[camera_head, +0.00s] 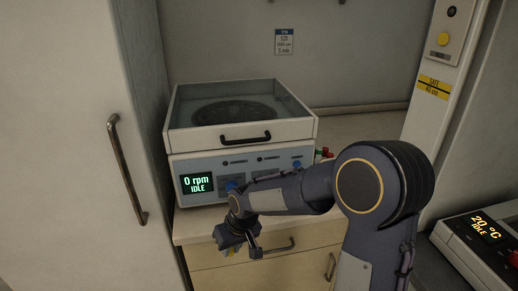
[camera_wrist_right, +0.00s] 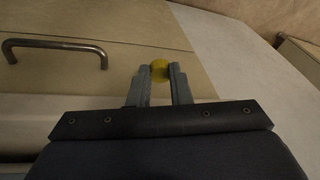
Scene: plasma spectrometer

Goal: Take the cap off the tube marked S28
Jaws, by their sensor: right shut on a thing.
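My right gripper (camera_wrist_right: 160,78) is shut on a small yellow round piece (camera_wrist_right: 160,69), which looks like a tube cap. Only its rounded yellow face shows between the fingertips, and I cannot tell whether a tube is attached. In the head view my right gripper (camera_head: 245,252) hangs in front of the bench drawers, below the centrifuge's front. No S28 marking is readable in either view. A few small red and green pieces (camera_head: 323,154), possibly tube caps, show beside the centrifuge, partly hidden behind my right arm. My left gripper is not in view.
A centrifuge (camera_head: 240,132) with a clear lid stands on the bench; its display reads 0 rpm IDLE. Drawers (camera_head: 215,284) lie below. A tall cabinet with a handle (camera_head: 128,170) stands left. A device (camera_head: 470,245) showing 20 °C is at right.

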